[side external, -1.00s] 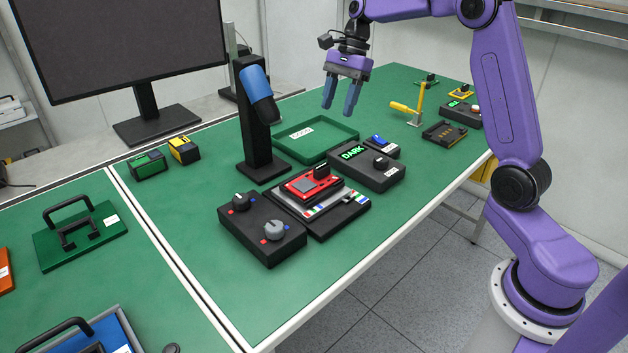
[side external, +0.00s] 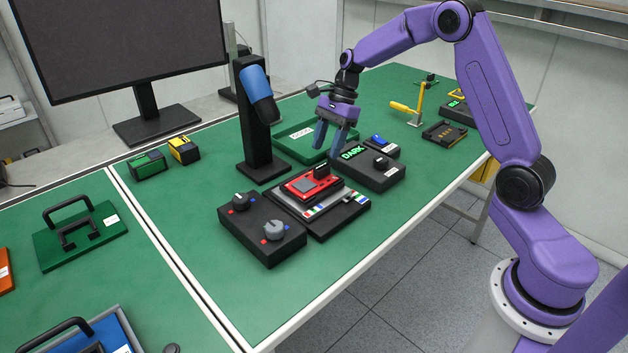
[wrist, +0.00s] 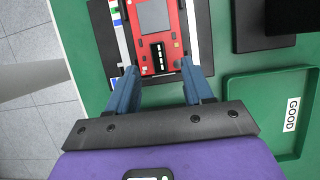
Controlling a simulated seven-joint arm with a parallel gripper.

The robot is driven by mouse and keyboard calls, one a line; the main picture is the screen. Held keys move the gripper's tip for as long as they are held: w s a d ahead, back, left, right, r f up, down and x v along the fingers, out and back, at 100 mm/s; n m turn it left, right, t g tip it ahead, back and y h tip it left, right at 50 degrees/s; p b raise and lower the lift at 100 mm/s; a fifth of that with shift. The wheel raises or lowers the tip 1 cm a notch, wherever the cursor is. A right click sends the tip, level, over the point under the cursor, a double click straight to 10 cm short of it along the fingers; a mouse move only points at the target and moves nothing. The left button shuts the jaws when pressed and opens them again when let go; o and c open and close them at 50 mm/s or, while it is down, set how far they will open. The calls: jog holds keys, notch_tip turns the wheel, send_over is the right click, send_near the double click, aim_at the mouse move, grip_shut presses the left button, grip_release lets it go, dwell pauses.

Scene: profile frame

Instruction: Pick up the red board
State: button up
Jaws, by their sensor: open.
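The red board (side external: 300,187) lies flat on a black fixture (side external: 342,213) with a light plate, on the green table. A black block stands up from the board. In the wrist view the red board (wrist: 173,62) shows ahead of my fingertips, its black connector facing me. My gripper (side external: 331,147) is open and empty, above the table and behind the board in the side view. In the wrist view my gripper (wrist: 160,76) has its two blue fingers apart, one to each side of the board's near end in the picture. I cannot tell the height gap.
A black knob box (side external: 262,230) stands left of the fixture, and a box reading DARK (side external: 367,168) stands right. A black post with a blue head (side external: 257,90) rises behind. A green tray (side external: 285,142) labelled GOOD (wrist: 291,114) lies near my gripper.

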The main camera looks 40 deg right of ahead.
aim_at(322, 166)
jog(key=shift+x, duration=2.8)
jog(key=shift+s+d, duration=0.1)
jog(key=shift+d, duration=0.05)
grip_shut()
